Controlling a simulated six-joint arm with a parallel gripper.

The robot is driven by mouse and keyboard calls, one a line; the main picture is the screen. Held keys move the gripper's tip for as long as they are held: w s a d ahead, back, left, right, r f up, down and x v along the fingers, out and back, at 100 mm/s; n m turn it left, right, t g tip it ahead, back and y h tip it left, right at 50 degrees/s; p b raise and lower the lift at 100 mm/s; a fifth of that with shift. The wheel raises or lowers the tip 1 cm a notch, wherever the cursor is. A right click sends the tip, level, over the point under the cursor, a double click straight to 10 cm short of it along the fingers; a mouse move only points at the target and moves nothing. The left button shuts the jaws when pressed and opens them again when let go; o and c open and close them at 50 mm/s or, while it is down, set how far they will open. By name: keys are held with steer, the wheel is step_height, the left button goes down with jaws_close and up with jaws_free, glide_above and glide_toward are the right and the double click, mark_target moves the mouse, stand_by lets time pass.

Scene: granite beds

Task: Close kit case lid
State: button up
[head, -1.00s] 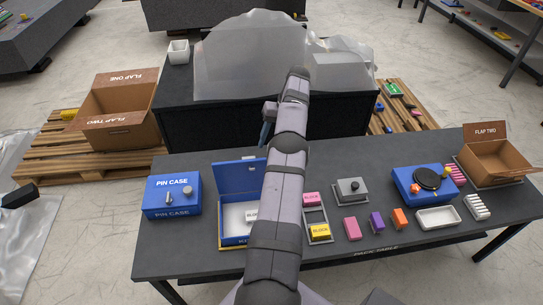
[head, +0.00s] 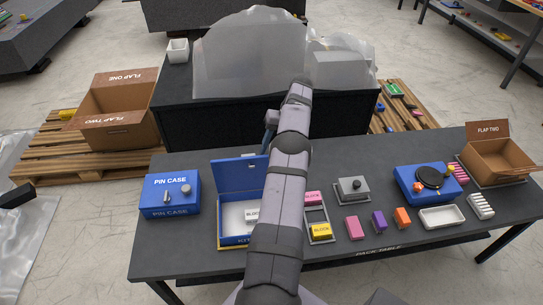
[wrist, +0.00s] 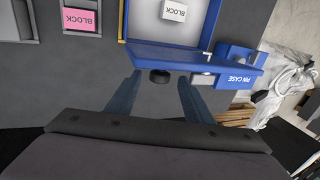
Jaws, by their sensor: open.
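The blue kit case (head: 222,232) stands on the table with its lid (head: 238,177) raised, roughly upright, at the back. A white block marked BLOCK (head: 252,215) lies inside. My arm covers the case's right part. In the wrist view the lid (wrist: 200,56) shows edge-on, with a dark round knob (wrist: 160,76) at its outer side. My gripper (wrist: 158,97) is open and empty behind the lid, its fingers on either side of the knob, without clear contact. In the head view my gripper is mostly hidden behind my arm.
The blue pin case (head: 171,194) stands left of the kit case. A tray with pink and yellow blocks (head: 318,218) is close on the right. Several small blocks, a grey lidded box (head: 352,190) and a white tray (head: 441,217) lie farther right. A plastic-covered bench (head: 260,117) stands behind.

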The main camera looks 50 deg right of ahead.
steer(key=shift+p+x, duration=0.35)
steer(key=shift+x, duration=1.1)
jaws_close()
